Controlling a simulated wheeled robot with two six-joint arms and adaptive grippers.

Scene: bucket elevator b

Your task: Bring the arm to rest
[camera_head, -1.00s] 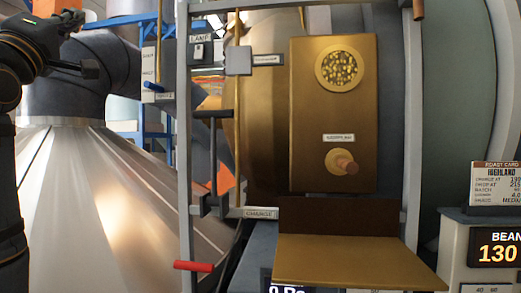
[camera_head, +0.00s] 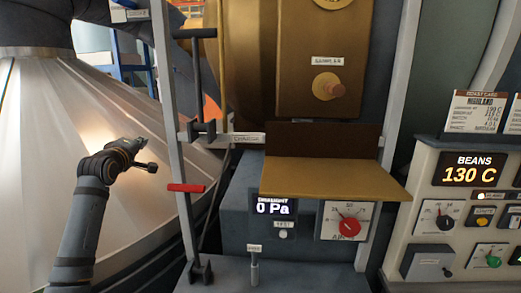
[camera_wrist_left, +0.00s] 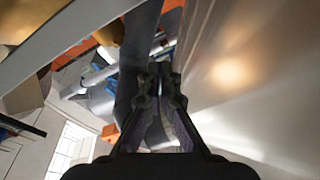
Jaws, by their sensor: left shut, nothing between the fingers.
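My left arm comes in from the lower left in the head view. Its gripper (camera_head: 147,156) is in front of the big metal cone (camera_head: 40,170), left of the grey frame post. The gripper is shut and holds nothing. In the left wrist view the two fingers (camera_wrist_left: 158,75) are together, with the shiny cone surface (camera_wrist_left: 250,70) to their right. I cannot tell from these views whether the gripper touches anything. My right gripper is not in view.
A grey post (camera_head: 170,130) with a red handle (camera_head: 186,188) stands just right of the gripper. A brass tray (camera_head: 335,177) juts out above a display and a red dial (camera_head: 345,228). A control panel (camera_head: 425,190) reading BEANS 130 C stands at the right.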

